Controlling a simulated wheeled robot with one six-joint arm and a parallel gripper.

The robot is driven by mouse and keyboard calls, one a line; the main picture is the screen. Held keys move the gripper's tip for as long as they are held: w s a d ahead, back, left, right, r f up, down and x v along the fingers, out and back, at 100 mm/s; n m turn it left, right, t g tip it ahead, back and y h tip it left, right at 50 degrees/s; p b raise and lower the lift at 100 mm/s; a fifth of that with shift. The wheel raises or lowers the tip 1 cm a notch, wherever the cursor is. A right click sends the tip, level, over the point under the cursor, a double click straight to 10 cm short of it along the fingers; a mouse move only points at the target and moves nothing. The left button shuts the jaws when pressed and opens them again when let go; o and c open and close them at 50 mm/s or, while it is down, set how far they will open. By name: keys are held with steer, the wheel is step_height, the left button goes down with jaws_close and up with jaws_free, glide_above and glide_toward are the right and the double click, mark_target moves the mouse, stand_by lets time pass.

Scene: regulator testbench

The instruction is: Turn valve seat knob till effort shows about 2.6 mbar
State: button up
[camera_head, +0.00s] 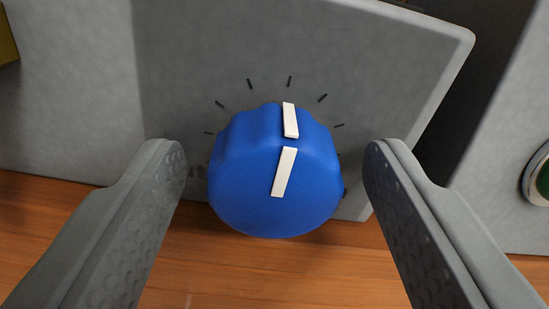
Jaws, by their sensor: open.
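A blue knob (255,185) with a white pointer line on its face and side sits on a grey panel (410,70). Its pointer is directed up, slightly right, toward dark tick marks printed around it. Part of a printed label shows at the knob's left and is mostly hidden. My gripper (276,165) is open, with one finger on each side of the knob and a visible gap to it on both sides. No effort reading or display is in view.
A green round part with a pale ring (537,188) is at the right edge on another grey surface. A yellow piece (7,40) shows at the top left. A wooden surface (215,275) lies below the panel.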

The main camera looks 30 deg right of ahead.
steer(key=c, duration=1)
steer(key=shift+m, duration=0.3)
steer(key=m, duration=1.1)
steer(key=shift+m, duration=2.2)
